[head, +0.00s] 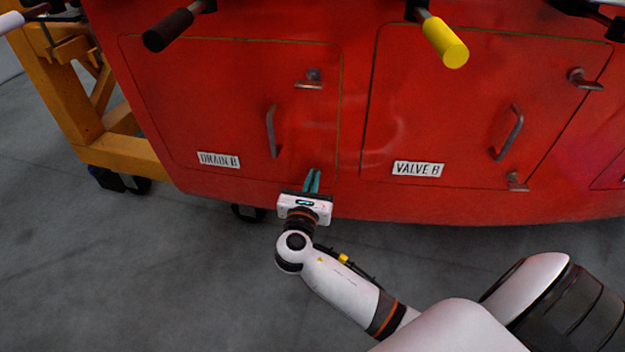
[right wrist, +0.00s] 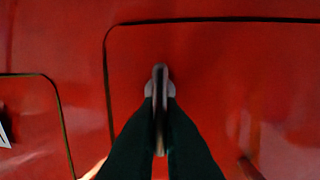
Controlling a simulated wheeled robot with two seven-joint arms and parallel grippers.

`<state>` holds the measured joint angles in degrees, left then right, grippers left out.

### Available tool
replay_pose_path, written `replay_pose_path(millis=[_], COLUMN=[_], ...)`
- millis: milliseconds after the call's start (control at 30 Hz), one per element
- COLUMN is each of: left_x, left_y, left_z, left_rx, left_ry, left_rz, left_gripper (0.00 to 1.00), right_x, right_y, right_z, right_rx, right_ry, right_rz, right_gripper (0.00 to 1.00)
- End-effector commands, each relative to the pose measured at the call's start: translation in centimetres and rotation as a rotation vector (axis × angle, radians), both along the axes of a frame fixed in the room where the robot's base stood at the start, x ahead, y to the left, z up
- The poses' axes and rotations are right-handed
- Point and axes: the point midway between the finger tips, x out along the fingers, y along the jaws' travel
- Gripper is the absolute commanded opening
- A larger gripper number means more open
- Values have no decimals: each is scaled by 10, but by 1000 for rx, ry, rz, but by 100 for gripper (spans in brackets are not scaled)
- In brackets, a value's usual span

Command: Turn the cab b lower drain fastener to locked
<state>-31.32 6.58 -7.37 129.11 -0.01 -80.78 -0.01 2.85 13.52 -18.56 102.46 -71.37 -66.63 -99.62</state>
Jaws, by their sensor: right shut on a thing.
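The red panel labelled DRAIN B (head: 218,161) is on the left in the head view. My right gripper (head: 313,180) is at its lower right corner, fingers pointing up at the panel. The lower drain fastener is hidden behind the gripper there. In the right wrist view the fastener (right wrist: 159,78) is a thin grey metal lever between the dark fingertips (right wrist: 160,100). The fingers are shut on it. The lever runs up and down in that view, near the panel's corner seam. The upper drain fastener (head: 310,80) has its lever lying roughly level. My left gripper is not in view.
The drain panel has a bar handle (head: 271,131). The VALVE B panel (head: 418,169) is to the right, with its own handle (head: 511,134) and fasteners. Dark (head: 170,30) and yellow (head: 446,43) grips jut out above. A yellow stand (head: 115,153) is at left; grey floor is open below.

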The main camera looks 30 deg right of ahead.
Motion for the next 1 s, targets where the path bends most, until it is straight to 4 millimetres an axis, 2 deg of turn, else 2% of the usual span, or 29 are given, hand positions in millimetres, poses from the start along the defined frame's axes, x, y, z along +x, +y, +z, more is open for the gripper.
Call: replay_pose_path(millis=[400,633,1000], left_x=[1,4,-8], left_y=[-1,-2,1], left_z=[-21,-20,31], left_rx=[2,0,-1], left_ry=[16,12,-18], left_rz=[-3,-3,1], left_gripper=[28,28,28], right_x=[-3,-4,-7], right_y=[-2,-4,-6], right_z=[0,-3,-7], right_rx=[201,355,604], right_ry=[-202,-357,-609], right_rz=[-1,-2,-2], right_gripper=[0,0,0])
